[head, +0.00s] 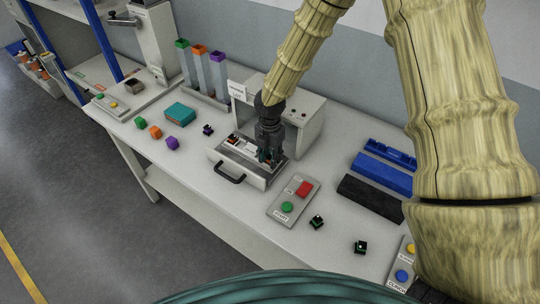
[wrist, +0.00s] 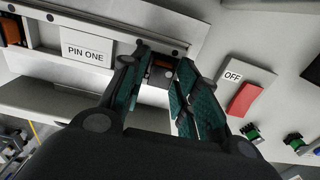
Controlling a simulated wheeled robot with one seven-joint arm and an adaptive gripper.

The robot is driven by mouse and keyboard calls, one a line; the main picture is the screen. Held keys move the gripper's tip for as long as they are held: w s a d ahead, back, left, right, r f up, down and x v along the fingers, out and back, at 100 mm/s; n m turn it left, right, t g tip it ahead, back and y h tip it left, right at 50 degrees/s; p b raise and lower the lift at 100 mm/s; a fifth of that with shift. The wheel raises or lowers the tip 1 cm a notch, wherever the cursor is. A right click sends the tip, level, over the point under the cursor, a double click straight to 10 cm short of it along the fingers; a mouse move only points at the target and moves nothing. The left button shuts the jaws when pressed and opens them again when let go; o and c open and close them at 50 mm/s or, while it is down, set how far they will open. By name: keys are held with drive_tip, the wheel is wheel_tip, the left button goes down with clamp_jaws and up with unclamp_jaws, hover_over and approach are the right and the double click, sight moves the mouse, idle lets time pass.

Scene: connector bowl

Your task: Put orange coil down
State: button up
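My gripper (head: 268,157) points down over the open drawer (head: 248,168) of the grey machine. In the wrist view its two teal-padded fingers (wrist: 163,66) stand on either side of a small orange-brown piece, the orange coil (wrist: 162,62). The fingers appear to be closed on it. The coil is at the drawer's slot area, right of the "PIN ONE" label (wrist: 86,52); whether it touches the slot floor is hidden. Another orange-brown piece (wrist: 12,29) sits in the drawer at the far left of the wrist view.
A panel with a green button (head: 287,207) and a red switch (head: 304,188) lies right of the drawer. Two small dark-green connectors (head: 317,222) lie in front. Blue and black trays (head: 372,196) are right.

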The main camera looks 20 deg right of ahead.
sight(270, 158)
idle(0.3)
drive_tip(key=shift+r+b, duration=1.45)
drive_tip(key=shift+r, duration=4.7)
